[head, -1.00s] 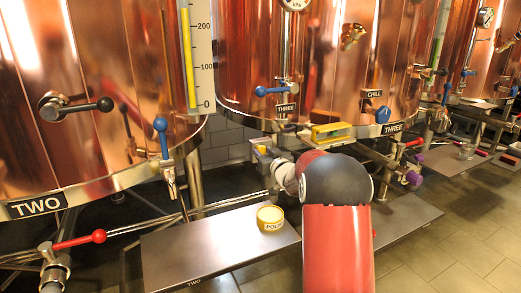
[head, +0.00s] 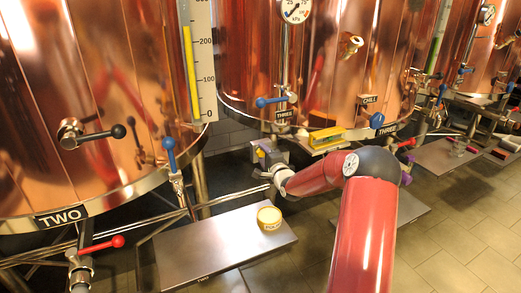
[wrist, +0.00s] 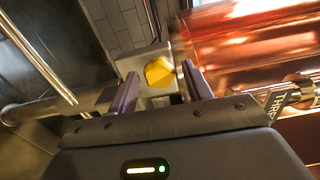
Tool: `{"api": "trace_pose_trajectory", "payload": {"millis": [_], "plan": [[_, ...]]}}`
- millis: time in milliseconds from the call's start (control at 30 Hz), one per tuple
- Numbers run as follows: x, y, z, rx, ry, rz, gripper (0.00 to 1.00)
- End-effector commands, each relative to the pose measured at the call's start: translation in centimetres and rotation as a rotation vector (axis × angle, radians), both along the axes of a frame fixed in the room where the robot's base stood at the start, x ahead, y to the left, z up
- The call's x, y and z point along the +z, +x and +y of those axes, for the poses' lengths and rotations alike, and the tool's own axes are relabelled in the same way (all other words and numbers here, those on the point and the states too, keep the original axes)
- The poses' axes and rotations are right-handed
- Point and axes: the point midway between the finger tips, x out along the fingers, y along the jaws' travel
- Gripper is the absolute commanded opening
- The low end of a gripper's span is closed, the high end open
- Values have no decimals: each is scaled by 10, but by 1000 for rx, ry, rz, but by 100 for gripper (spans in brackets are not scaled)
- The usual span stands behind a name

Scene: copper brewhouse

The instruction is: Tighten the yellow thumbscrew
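The yellow thumbscrew (wrist: 158,72) shows in the wrist view as a faceted yellow knob against a pale metal plate. It lies between and slightly beyond the tips of my gripper's (wrist: 160,79) two dark fingers. The fingers are apart, with a visible gap on the left of the knob; the right finger is close to it, and I cannot tell if it touches. In the head view my gripper (head: 270,160) is at a grey fitting under tank THREE, and a small patch of yellow (head: 261,152) shows there, largely hidden.
A yellow block (head: 327,136) sits on a ledge right of my gripper. A blue-handled valve (head: 272,101) is above. A red-handled valve (head: 103,246) stands at lower left. Copper tanks stand close behind.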

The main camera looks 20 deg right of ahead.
Motion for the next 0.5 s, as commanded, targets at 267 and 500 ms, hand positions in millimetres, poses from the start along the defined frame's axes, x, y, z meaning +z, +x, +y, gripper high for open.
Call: {"api": "trace_pose_trajectory", "payload": {"millis": [267, 500], "plan": [[0, -6, -1, -1, -4, 1, 50], [0, -35, -4, -2, -5, 2, 50]]}}
